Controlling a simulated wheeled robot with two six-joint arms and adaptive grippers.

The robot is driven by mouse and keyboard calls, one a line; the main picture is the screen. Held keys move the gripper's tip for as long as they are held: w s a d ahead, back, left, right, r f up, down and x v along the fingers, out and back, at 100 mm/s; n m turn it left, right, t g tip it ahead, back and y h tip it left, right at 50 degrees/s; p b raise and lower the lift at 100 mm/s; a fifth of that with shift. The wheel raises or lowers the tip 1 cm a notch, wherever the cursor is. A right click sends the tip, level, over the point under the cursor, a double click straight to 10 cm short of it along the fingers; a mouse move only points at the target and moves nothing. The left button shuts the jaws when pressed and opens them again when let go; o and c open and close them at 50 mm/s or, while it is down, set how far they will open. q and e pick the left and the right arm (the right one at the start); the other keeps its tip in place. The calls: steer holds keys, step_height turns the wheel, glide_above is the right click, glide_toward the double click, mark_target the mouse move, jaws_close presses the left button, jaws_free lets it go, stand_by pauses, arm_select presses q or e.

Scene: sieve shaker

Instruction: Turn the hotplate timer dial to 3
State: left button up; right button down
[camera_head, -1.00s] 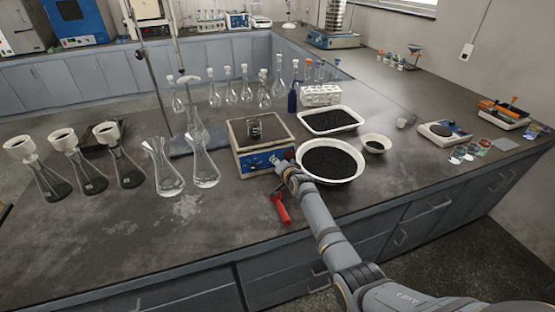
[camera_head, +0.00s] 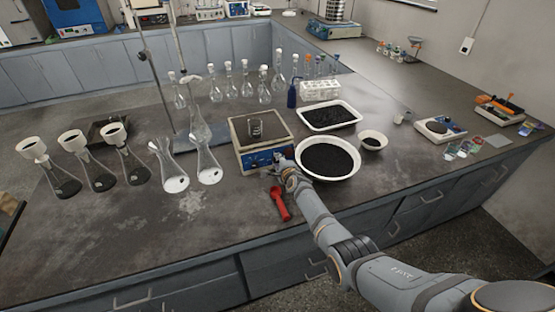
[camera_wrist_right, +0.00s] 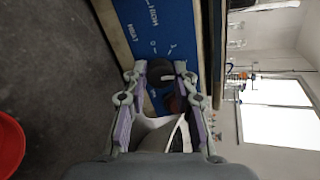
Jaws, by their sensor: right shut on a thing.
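The hotplate (camera_head: 264,124) has a pale body, a grey top and a blue front panel (camera_head: 252,162); a small glass beaker (camera_head: 254,129) with dark contents stands on it. My right gripper (camera_head: 279,165) is at the right part of this panel and hides what lies behind it. In the right wrist view the panel (camera_wrist_right: 158,22) carries white markings turned sideways. A dark round dial (camera_wrist_right: 160,71) sits between the two fingertips of my right gripper (camera_wrist_right: 160,76), which is shut on it. A reddish-brown round part shows just below the dial. The dial's setting is not readable. My left gripper is not in view.
A white bowl of black grains (camera_head: 328,176) stands close right of the hotplate. Glass flasks (camera_head: 208,168) stand to the left. The front left of the bench is clear.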

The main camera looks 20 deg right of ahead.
steer(key=m, duration=0.3)
steer(key=shift+m+p, duration=0.35)
steer(key=shift+m, duration=1.95)
steer(key=c, duration=1.1)
jaws_free()
steer(key=shift+o, duration=0.2)
